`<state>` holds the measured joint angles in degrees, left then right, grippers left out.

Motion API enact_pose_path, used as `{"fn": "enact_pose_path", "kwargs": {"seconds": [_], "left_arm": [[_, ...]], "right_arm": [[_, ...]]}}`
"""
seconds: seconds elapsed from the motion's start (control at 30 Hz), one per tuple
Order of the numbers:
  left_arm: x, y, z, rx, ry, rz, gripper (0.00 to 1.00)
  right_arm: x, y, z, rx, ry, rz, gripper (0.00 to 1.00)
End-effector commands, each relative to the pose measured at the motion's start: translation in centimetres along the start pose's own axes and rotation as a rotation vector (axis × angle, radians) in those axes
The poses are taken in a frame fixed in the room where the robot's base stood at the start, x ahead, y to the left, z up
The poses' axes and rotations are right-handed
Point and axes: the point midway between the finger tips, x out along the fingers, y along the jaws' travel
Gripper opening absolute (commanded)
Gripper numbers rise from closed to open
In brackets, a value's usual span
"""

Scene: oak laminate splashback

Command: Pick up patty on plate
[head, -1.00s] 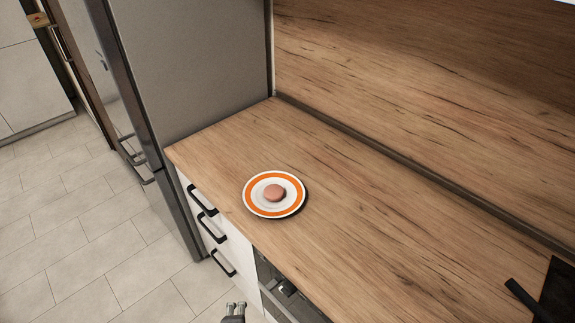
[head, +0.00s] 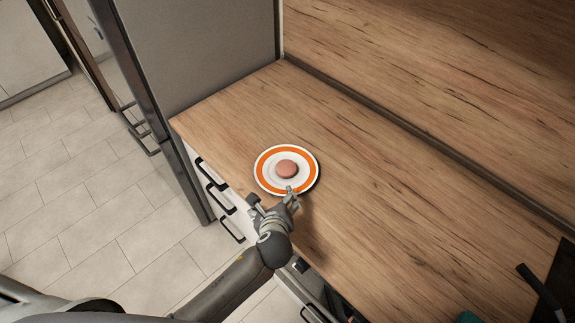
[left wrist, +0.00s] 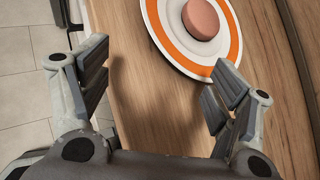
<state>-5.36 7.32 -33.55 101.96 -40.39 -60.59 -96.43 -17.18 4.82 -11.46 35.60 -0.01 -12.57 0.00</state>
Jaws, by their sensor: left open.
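A round pinkish-brown patty (head: 287,169) lies in the middle of a white plate with an orange ring (head: 262,172) on the wooden counter. The patty (left wrist: 201,19) and the plate (left wrist: 172,44) also show at the top of the left wrist view, partly cut off by its edge. My left gripper (head: 290,192) is at the plate's near edge, short of the patty. In the left wrist view the gripper's fingers (left wrist: 158,75) are wide apart with nothing between them but bare counter below. My right gripper is not in view.
The wooden counter (head: 400,200) is clear to the right of the plate. A tall grey fridge (head: 205,50) stands at the counter's left end, and a wooden splashback (head: 430,90) runs behind. Black-handled drawers (head: 218,197) are below the front edge. A dark hob (head: 555,285) is at lower right.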

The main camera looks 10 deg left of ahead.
Motion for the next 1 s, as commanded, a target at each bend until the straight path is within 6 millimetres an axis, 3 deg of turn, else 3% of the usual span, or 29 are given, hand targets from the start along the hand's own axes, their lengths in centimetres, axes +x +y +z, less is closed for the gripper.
{"fn": "enact_pose_path", "kwargs": {"seconds": [0.13, 0.3, 0.7, 1.0], "left_arm": [[0.3, -2.7, 1.3, 0.272, -0.081, -0.05, 0.82], [0.4, -4.2, 1.9, 0.436, -0.13, -0.07, 0.82], [4.9, -4.9, 2.6, 0.453, -0.136, -0.071, 0.82], [6.4, -5.1, 2.9, 0.451, -0.135, -0.072, 0.82]], "right_arm": [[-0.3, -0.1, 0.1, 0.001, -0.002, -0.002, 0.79], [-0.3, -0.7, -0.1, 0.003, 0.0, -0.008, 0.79], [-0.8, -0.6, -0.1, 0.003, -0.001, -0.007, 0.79], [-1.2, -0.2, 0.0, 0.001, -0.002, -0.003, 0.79]]}}
